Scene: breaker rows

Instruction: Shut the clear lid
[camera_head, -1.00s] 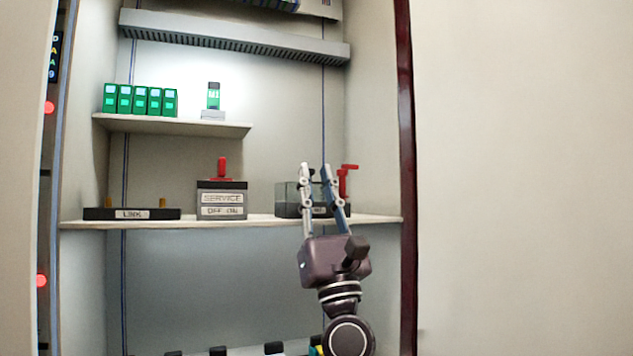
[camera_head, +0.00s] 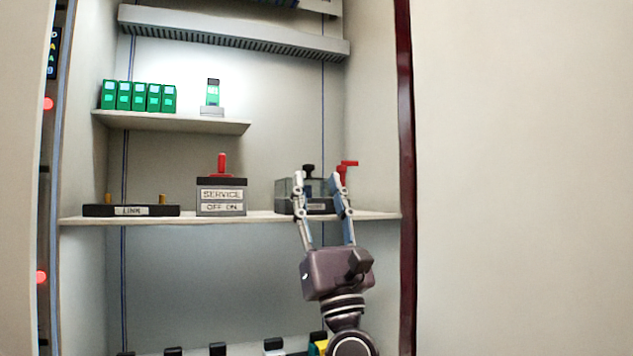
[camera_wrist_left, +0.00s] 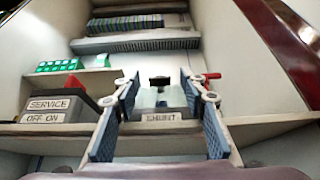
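A clear box (camera_head: 284,192) with a dark base stands at the right end of the middle shelf. A black knob (camera_head: 309,171) rises at its top. A red handle (camera_head: 346,166) shows at its right. In the left wrist view the clear box (camera_wrist_left: 148,99) lies between the fingers, with a label (camera_wrist_left: 161,117) on its front and the black knob (camera_wrist_left: 160,81) behind. My left gripper (camera_head: 318,185) is open and empty, in front of the box, its fingers hiding part of it. I cannot tell how far the lid is open. My right gripper is out of view.
A SERVICE OFF/ON switch box (camera_head: 221,196) with a red lever stands left of the clear box. A low black block (camera_head: 131,211) with two brass posts is farther left. Green modules (camera_head: 139,97) sit on the upper shelf (camera_head: 172,123). The cabinet's dark red edge (camera_head: 406,160) is at right.

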